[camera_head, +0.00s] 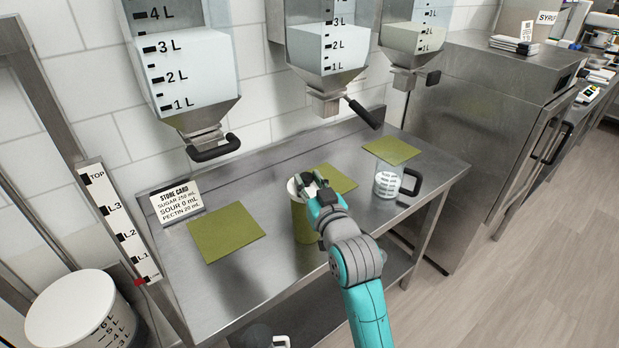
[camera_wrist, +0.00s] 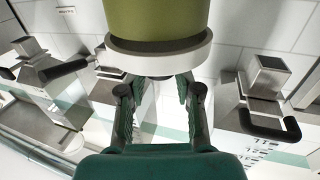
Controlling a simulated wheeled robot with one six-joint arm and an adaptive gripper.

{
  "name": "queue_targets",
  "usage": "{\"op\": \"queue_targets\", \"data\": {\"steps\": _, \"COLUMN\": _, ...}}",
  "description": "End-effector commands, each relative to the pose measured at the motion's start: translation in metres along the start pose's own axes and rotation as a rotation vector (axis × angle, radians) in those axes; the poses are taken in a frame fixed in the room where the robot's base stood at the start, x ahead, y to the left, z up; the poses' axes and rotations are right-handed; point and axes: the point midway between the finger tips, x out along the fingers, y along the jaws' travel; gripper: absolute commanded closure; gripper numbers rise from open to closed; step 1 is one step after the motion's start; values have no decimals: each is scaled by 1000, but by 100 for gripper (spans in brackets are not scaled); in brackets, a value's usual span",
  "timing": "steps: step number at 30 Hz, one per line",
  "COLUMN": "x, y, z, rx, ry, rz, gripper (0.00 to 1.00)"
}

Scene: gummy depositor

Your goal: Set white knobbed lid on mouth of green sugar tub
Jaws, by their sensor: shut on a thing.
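The green sugar tub (camera_head: 303,222) stands on the steel table, partly hidden behind my gripper and wrist. My gripper (camera_head: 310,182) is above the tub's top, shut on the white knobbed lid (camera_head: 293,187). In the wrist view the picture is upside down: the tub (camera_wrist: 158,18) is at the top, with the lid's white rim (camera_wrist: 160,58) right against its mouth end. My gripper's fingers (camera_wrist: 158,84) are on the knob side of the lid; the knob itself is dark and hard to make out. I cannot tell whether the lid is fully seated or a little above the mouth.
Green mats lie at the left (camera_head: 226,232), behind the tub (camera_head: 338,178) and at the back right (camera_head: 391,150). A clear jug (camera_head: 387,183) stands right of the tub. A store card (camera_head: 176,201) stands at the back left. Hoppers with black handles (camera_head: 215,148) hang above.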

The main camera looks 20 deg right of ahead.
Motion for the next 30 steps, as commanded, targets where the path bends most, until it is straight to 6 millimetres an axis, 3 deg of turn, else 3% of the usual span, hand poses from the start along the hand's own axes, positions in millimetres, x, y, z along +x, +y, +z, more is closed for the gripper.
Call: {"op": "queue_targets", "data": {"steps": 30, "x": 0, "y": 0, "z": 10, "rx": 0, "ry": 0, "rz": 0, "gripper": 100}}
